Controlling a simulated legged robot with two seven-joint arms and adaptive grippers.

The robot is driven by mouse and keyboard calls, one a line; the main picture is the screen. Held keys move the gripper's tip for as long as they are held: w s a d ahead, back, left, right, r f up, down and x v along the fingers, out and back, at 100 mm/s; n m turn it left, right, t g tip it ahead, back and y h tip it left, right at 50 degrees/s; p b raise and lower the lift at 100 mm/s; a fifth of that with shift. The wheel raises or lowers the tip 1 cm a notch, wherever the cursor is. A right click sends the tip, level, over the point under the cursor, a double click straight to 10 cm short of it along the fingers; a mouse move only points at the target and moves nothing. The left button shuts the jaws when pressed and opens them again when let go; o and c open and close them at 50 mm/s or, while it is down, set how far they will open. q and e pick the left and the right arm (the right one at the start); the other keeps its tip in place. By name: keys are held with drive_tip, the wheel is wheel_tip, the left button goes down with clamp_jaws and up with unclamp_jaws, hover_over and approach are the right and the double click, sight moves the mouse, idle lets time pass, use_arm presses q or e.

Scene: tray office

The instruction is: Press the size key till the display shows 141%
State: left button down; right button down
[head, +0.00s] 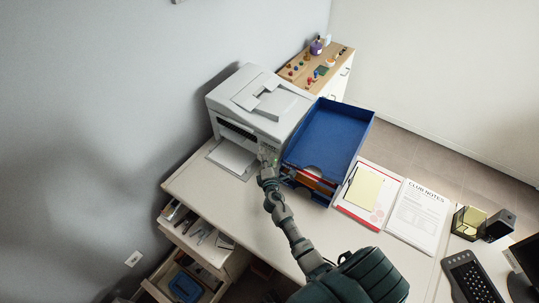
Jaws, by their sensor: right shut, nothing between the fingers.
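The white printer (282,104) stands at the back left of the desk, with its output tray (232,156) at the front left. Its small control panel (268,149) is on the front right corner. My right gripper (265,163) is shut and empty, at the lower part of this panel. It hides part of the panel, and I cannot tell whether its tips touch a key. The size key and the figure on the display are too small to make out. My left gripper is not in view.
A blue tray stack (345,121) stands close to the right of the printer and my gripper. Open drawers (200,243) are at lower left. The front desk (225,200) is clear.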

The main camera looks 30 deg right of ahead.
drive_tip(key=a, duration=0.1)
drive_tip(key=s+a+r+p, duration=0.1)
drive_tip(key=a+r, duration=0.1)
drive_tip(key=a, duration=0.1)
drive_tip(key=shift+s, duration=0.35)
drive_tip(key=shift+f, duration=0.1)
idle(0.6)
